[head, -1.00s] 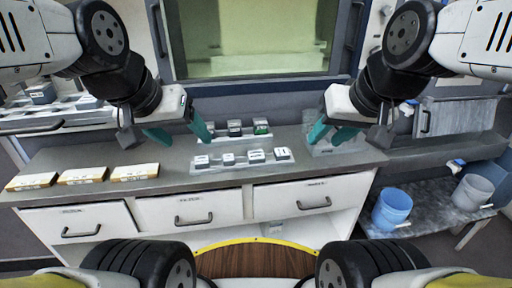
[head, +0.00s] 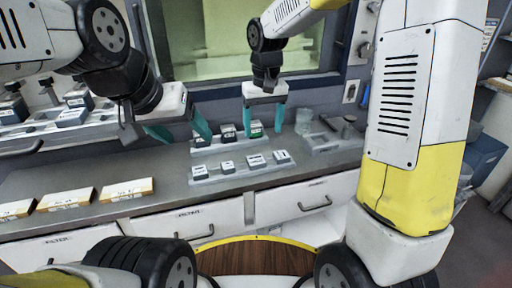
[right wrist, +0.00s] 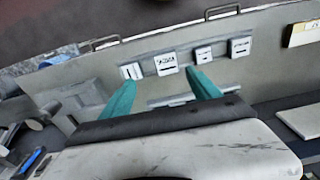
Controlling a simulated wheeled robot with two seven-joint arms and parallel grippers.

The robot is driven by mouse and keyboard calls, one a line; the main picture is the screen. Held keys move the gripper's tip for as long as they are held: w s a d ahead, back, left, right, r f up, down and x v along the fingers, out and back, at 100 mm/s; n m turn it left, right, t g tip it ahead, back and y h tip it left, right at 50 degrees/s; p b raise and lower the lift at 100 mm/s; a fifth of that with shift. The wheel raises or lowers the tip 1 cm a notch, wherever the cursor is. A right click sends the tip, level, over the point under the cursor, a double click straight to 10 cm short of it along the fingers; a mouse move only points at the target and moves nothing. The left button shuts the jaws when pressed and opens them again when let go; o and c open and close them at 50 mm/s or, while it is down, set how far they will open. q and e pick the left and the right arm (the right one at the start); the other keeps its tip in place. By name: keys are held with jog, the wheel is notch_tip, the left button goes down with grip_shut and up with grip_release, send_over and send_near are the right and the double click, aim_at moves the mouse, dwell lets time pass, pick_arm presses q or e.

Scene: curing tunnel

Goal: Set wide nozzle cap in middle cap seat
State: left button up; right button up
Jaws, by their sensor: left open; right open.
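I cannot tell which piece is the wide nozzle cap or which place is the middle cap seat; the labels are too small to read. A front row of several small white-topped blocks (head: 227,167) stands on a grey rack on the counter, also in the right wrist view (right wrist: 166,64). Behind it is a row of 3 darker blocks (head: 228,132), one with green on it. My right gripper (head: 263,122) is open and empty above the right end of the back row; its fingers show in the right wrist view (right wrist: 162,95). My left gripper (head: 180,130) is open and empty, left of the rows.
A grey tray (head: 325,142) with a dark round piece (head: 349,120) lies on the counter to the right. Several yellow-edged boxes (head: 66,200) lie at the left front. A tunnel window (head: 245,40) is behind. The counter between boxes and rack is clear.

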aim_at(256, 159)
jog(key=shift+g, duration=0.3)
jog(key=shift+w+a+f, duration=0.3)
jog(key=shift+a+f, duration=0.05)
jog(key=shift+f, duration=1.75)
jog(key=shift+w+a+f, duration=0.25)
jog(key=shift+a+f, duration=0.05)
jog(key=shift+f, duration=1.85)
jog(key=shift+w+a+f, duration=0.3)
jog(key=shift+a+f, duration=0.05)
jog(key=shift+f, duration=1.75)
jog(key=shift+c, duration=0.3)
jog(key=shift+r, duration=0.1)
jog(key=c, duration=1.5)
notch_tip(256, 159, up, 6)
jog(key=shift+f, duration=0.1)
jog(key=shift+r, duration=0.2)
